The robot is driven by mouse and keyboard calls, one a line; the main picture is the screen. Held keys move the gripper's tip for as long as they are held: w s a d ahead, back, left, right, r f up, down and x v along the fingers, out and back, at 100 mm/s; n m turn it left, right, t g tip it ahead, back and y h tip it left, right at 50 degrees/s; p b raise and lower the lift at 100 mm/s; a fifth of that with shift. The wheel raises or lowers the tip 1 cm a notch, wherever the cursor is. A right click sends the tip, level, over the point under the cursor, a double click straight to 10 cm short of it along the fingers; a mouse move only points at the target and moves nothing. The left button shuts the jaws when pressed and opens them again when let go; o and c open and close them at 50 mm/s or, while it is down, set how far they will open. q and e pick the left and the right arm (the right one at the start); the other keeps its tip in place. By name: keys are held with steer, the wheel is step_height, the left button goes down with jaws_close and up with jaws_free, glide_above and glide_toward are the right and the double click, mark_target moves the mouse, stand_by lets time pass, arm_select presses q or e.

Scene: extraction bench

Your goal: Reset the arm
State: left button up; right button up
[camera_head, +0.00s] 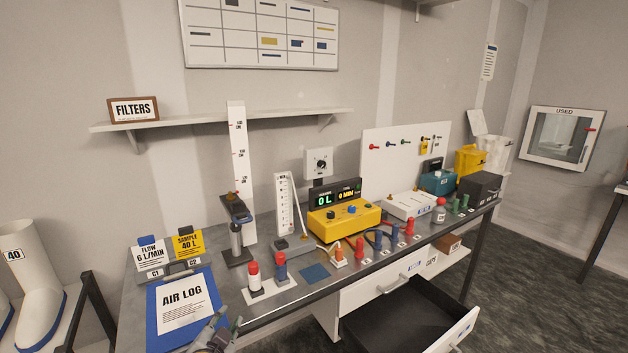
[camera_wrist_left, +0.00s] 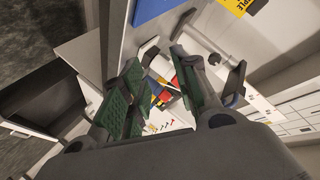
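My left gripper (camera_head: 218,338) shows at the bottom edge of the head view, just in front of the Air Log clipboard (camera_head: 183,308). In the left wrist view its two green-padded fingers (camera_wrist_left: 158,80) stand apart, with bench items seen beyond the gap and nothing held between them. Most of my left arm is out of the head view. My right arm and gripper do not show in either view.
The grey bench (camera_head: 268,313) holds a yellow pump box (camera_head: 343,220), a tall white scale (camera_head: 236,165), red and blue capped cartridges and two cards. A black drawer (camera_head: 405,318) stands open at the front. A shelf (camera_head: 225,119) runs above.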

arm_select(q)
steer(key=s+f+n+g+h, duration=0.1)
steer(key=s+f+n+g, duration=0.2)
steer(key=s+f+g, duration=0.55)
steer(key=s+f+n+g, duration=0.2)
steer(key=s+f, duration=0.4)
steer(key=s, duration=0.7)
step_height(320, 180, down, 32)
steer(key=s+a, duration=0.2)
steer(key=s+a+f+g, duration=0.1)
steer(key=s+a+f, duration=0.1)
steer(key=s+f, duration=0.8)
steer(key=s+a+f+g, duration=0.1)
steer(key=s+a+f, duration=0.2)
steer(key=s+f, duration=0.7)
steer(key=shift+s+f, duration=0.2)
steer(key=shift+s, duration=0.65)
steer(key=shift+a, duration=0.1)
